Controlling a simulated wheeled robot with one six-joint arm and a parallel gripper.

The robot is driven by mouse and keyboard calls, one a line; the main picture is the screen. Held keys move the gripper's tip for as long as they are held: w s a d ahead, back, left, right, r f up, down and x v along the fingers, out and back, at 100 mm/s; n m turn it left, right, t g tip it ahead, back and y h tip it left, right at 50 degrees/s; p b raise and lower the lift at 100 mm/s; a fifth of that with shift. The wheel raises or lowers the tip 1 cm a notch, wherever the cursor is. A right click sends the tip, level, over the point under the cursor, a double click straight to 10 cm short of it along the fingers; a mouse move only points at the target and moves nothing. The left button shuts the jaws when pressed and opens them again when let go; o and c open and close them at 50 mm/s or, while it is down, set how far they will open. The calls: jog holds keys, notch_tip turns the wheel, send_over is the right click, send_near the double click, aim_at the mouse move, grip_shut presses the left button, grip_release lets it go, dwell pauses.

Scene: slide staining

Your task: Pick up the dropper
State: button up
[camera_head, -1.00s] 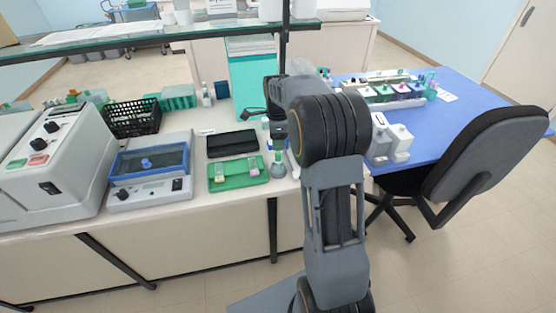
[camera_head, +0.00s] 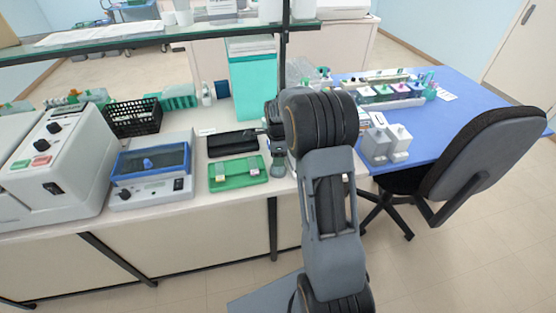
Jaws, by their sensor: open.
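I cannot make out a separate dropper; it may be hidden by my arm or too small to tell. My gripper (camera_head: 277,146) is small and dark, partly covered by my arm, at the right part of the white bench. It is open and points down. A small grey-green flask or bottle (camera_head: 278,169) stands just below it in the picture, to the right of the green tray. Whether the gripper touches it cannot be told.
A green tray (camera_head: 228,183) with small pieces and a black case (camera_head: 232,153) lie left of my gripper. A blue-lidded device (camera_head: 150,188) stands farther left. Grey-white containers (camera_head: 399,150) and a staining rack (camera_head: 391,104) are on the blue table (camera_head: 445,125) at right.

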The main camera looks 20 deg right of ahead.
grip_shut()
dwell(0.3)
jog(key=shift+r, duration=0.15)
